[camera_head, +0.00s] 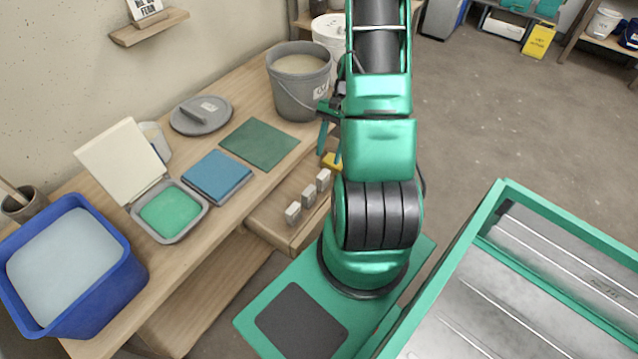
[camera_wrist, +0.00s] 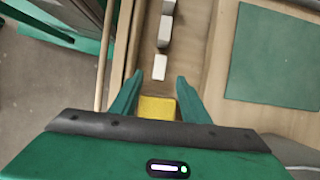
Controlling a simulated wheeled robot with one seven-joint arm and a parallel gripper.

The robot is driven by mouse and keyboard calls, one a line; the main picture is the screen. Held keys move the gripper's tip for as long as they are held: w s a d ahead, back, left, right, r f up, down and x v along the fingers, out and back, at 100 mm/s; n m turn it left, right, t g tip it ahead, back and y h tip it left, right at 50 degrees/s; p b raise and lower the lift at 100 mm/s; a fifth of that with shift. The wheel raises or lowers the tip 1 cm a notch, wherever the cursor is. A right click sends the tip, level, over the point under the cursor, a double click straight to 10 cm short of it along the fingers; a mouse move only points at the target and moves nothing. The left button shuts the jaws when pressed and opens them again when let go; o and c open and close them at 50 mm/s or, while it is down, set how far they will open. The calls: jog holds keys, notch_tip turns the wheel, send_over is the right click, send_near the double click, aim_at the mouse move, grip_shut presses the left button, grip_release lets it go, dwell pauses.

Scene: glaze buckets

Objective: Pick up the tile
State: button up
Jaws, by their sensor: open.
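A small yellow block (camera_head: 332,161), which looks like the tile, is at the far end of the open drawer (camera_head: 262,226), partly hidden by my arm in the head view. In the wrist view the yellow tile (camera_wrist: 157,108) shows between my fingers, its near part hidden by the gripper body. My gripper (camera_wrist: 170,76) is open and points down over the drawer. No contact with the tile can be made out. In the head view part of my gripper (camera_head: 323,132) shows left of my arm. Several pale blocks (camera_head: 309,195) stand in a row in the drawer.
The drawer's side walls are close to the fingers. On the bench are a green mat (camera_head: 259,144), a blue book-like slab (camera_head: 217,177), a grey bucket (camera_head: 298,85), a grey lid (camera_head: 201,115), an open green-filled box (camera_head: 171,212) and a blue tub (camera_head: 115,295).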

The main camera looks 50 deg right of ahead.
aim_at(324, 173)
jog(key=x, duration=0.6)
jog(key=shift+d, duration=0.1)
jog(key=shift+d+x, duration=0.15)
jog(key=shift+x, duration=1.2)
jog(key=shift+d+x, duration=0.2)
jog(key=shift+x, duration=1.15)
jog(key=shift+f, duration=0.1)
grip_shut()
